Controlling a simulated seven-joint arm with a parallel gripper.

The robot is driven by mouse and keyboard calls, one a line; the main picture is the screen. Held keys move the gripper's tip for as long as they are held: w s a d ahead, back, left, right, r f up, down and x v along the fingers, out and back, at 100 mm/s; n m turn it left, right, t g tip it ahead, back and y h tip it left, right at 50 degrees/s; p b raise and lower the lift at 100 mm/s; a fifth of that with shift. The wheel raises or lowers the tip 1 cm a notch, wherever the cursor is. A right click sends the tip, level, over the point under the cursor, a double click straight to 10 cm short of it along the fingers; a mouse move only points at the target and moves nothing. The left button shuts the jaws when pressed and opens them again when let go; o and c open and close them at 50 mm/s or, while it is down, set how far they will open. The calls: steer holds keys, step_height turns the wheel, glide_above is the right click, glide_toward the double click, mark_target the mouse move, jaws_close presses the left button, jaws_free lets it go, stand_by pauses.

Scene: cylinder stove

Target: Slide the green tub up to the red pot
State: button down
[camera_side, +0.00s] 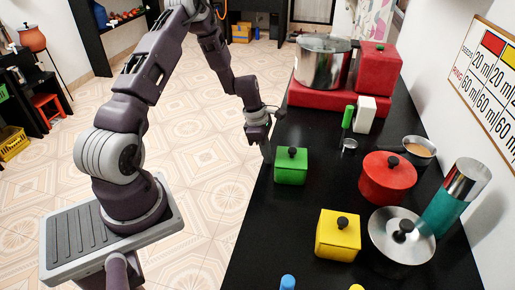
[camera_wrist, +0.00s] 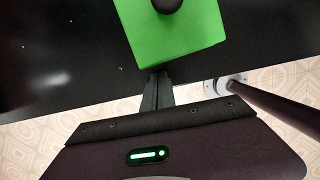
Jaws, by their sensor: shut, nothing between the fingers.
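The green tub (camera_side: 291,168), a square box with a dark knob on its lid, stands on the black counter near its left edge in the side view. The red pot (camera_side: 387,180), round with a dark knob, stands to its right with bare counter between them. My gripper (camera_side: 266,158) is shut and empty, low at the counter's left edge, just left of the tub. In the wrist view the shut fingertips (camera_wrist: 161,76) point at the near side of the green tub (camera_wrist: 180,40). I cannot tell whether they touch it.
A green-handled tool (camera_side: 347,117) and a white block (camera_side: 366,114) stand behind.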

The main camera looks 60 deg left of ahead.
steer(key=shift+w+d, duration=0.25)
steer(key=shift+w, duration=0.05)
steer(key=w+d, duration=1)
steer(key=shift+d, duration=0.2)
